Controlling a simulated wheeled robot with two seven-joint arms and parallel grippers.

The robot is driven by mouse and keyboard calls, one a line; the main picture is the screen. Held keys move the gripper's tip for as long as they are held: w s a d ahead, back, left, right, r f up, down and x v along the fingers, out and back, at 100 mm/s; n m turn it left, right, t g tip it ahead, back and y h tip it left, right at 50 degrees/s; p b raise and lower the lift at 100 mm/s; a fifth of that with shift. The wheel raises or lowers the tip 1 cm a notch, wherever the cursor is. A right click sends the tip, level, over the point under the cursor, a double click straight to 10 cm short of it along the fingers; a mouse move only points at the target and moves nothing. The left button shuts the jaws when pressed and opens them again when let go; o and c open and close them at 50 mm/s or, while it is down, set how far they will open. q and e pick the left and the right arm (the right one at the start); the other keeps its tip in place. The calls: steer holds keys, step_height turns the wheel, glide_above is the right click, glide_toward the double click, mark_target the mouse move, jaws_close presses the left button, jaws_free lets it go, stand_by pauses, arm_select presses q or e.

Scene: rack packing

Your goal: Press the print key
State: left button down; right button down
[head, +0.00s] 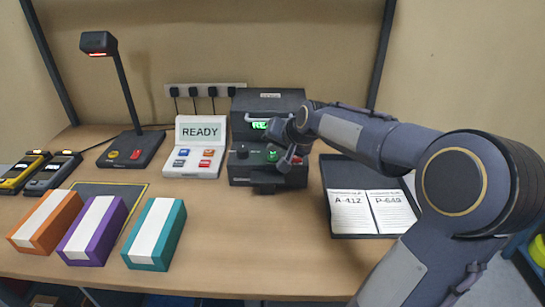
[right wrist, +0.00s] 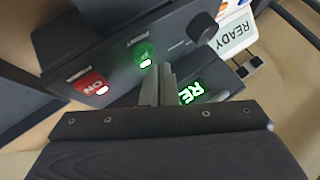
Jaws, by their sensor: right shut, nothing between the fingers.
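The dark machine (head: 240,175) at the back middle of the table has a green lit display (head: 259,125). Its front panel carries a green round key (head: 272,155), a red switch and a dark knob (head: 241,151). In the right wrist view the green key (right wrist: 143,54) and the red switch (right wrist: 92,86) show clearly. Lettering on the green key is too small to read surely. My right gripper (right wrist: 160,70) is shut and empty, its tips right beside the green key. I cannot tell whether they touch it. In the head view my right gripper (head: 284,160) hangs before the panel.
A white console (head: 193,130) reading READY, with several coloured keys, stands left of the machine. A black tray (head: 340,172) holding two printed sheets lies to the right. A scanner stand (head: 130,150), handheld devices (head: 50,173) and three coloured boxes (head: 93,230) are at left.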

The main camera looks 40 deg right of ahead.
mark_target(275, 159)
stand_by(0.7)
steer(key=shift+f+b, duration=0.35)
steer(key=shift+f, duration=0.1)
steer(key=shift+f+b, duration=0.3)
steer(key=shift+f, duration=0.05)
stand_by(0.5)
steer(key=shift+r, duration=0.1)
steer(key=shift+r+p, duration=0.65)
steer(key=shift+r, duration=0.05)
steer(key=shift+r, duration=0.1)
step_height(275, 159, up, 5)
steer(key=p, duration=0.4)
stand_by(0.4)
